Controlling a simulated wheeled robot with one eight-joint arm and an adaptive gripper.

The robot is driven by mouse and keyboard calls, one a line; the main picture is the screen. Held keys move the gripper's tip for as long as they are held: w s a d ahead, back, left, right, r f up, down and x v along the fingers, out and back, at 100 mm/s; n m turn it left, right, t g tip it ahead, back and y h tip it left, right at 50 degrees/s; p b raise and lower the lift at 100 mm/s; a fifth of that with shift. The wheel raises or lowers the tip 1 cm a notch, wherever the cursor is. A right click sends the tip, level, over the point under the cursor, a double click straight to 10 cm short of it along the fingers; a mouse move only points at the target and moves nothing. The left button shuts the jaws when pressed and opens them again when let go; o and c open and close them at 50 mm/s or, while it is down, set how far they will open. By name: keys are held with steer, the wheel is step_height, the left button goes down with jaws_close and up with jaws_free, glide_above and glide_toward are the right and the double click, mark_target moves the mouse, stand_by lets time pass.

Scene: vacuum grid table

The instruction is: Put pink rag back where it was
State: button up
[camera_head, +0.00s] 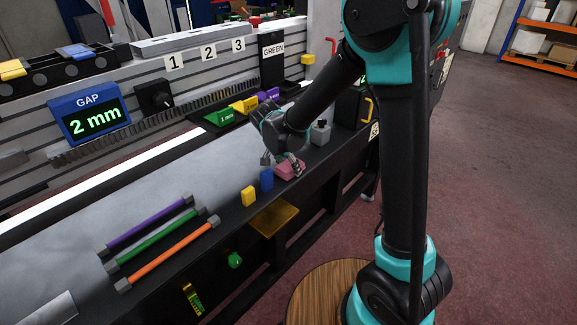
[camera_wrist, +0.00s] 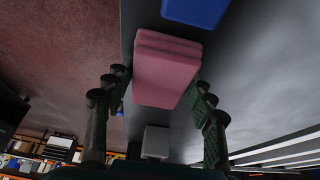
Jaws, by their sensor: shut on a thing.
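The pink rag (camera_head: 289,168) is a folded pad near the front edge of the table, just right of a blue block (camera_head: 266,180). My gripper (camera_head: 284,164) is at the rag from above in the head view. In the wrist view, the rag (camera_wrist: 167,68) lies between the two fingers of my gripper (camera_wrist: 158,95), which are shut on it. The wrist view does not show clearly whether the rag touches the table.
A yellow block (camera_head: 248,196) stands left of the blue one. A grey block (camera_head: 320,133) stands behind the rag. Purple, green and orange bars (camera_head: 165,257) lie at the left. The GAP display (camera_head: 88,113) reads 2 mm. Coloured labelled blocks (camera_head: 244,105) line the back.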

steer(key=o, duration=1.2)
steer(key=v, duration=1.2)
steer(key=s+d+f+n+y, duration=0.1)
steer(key=s+d+f+n, duration=0.1)
steer(key=d, duration=0.6)
steer(key=s+d+f+n, duration=0.1)
steer(key=s+d+f, duration=0.1)
steer(key=d, duration=0.5)
steer(key=s+d+f+n+y, duration=0.1)
steer(key=s+d+f+n, duration=0.3)
steer(key=s+d+f, duration=0.3)
steer(key=s+d, duration=0.4)
steer(key=d, duration=0.1)
steer(key=shift+s+f+n+t+y, duration=0.2)
steer(key=shift+s+n+t+y, duration=0.1)
steer(key=shift+t+y, duration=0.1)
steer(key=shift+d, duration=0.1)
